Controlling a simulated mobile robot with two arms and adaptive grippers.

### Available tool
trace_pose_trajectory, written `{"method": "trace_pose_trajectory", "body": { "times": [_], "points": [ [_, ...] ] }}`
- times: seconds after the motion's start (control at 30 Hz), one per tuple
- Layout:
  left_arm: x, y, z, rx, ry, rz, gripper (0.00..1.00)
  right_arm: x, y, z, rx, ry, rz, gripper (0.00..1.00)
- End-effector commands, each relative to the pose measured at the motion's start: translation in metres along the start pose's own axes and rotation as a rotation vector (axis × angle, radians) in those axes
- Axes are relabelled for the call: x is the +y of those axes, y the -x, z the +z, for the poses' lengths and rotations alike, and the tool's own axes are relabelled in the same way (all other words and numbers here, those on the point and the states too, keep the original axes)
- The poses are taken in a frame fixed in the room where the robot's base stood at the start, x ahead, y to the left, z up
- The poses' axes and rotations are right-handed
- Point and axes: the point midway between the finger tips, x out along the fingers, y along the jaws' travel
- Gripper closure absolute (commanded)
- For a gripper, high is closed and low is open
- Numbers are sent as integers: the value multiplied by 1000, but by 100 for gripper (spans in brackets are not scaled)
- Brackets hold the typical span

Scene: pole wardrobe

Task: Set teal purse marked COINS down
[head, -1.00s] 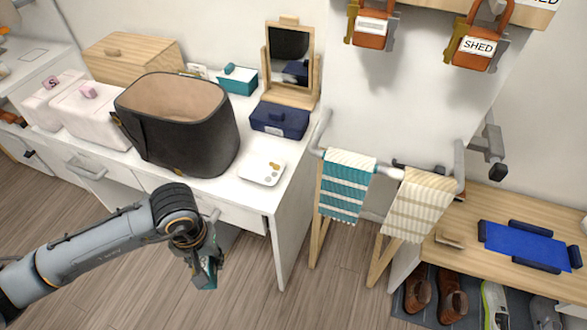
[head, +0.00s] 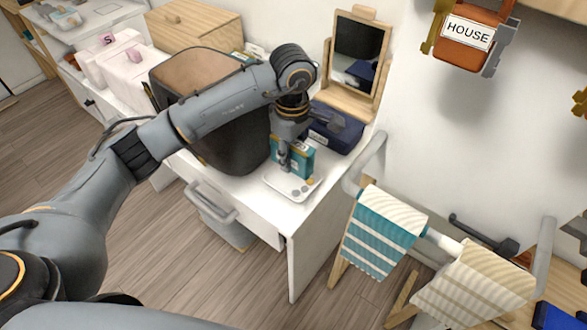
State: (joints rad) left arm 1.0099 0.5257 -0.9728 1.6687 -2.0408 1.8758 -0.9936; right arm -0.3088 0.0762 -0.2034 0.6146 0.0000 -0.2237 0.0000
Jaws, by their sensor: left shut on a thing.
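The teal purse (head: 303,161) is upright in my left gripper (head: 285,160), which points down over the white dresser top. The gripper is shut on the purse. The purse is over the back part of a small white tray (head: 291,190) with round coin-like pieces on it. I cannot tell whether the purse's bottom touches the tray. Its COINS marking cannot be read here. My right gripper is not in view.
A dark bag (head: 228,150) stands left of the gripper, partly behind my arm. Striped towels (head: 380,232) hang on a rail at the right. The dresser's front edge is close to the tray.

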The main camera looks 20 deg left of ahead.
Motion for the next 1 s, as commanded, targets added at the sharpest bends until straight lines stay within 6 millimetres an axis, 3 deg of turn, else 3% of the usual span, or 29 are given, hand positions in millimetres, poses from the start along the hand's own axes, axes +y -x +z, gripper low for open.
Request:
{"method": "trace_pose_trajectory", "body": {
  "times": [0.17, 0.47, 0.8, 0.83, 0.93, 1.0],
  "points": [
    [0, -17, 0, -1, -2, 1, 100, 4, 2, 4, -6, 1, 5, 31],
    [-1, -52, 0, -1, -2, 0, 100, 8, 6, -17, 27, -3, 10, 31],
    [0, -58, 0, 1, -3, 2, 100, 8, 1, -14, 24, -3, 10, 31],
    [0, -58, 0, 1, -3, 2, 63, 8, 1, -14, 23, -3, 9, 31],
    [0, -56, 0, 1, -3, 2, 43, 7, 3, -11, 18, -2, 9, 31],
    [0, -56, 0, 1, -3, 1, 42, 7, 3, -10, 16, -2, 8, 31]
  ]
}}
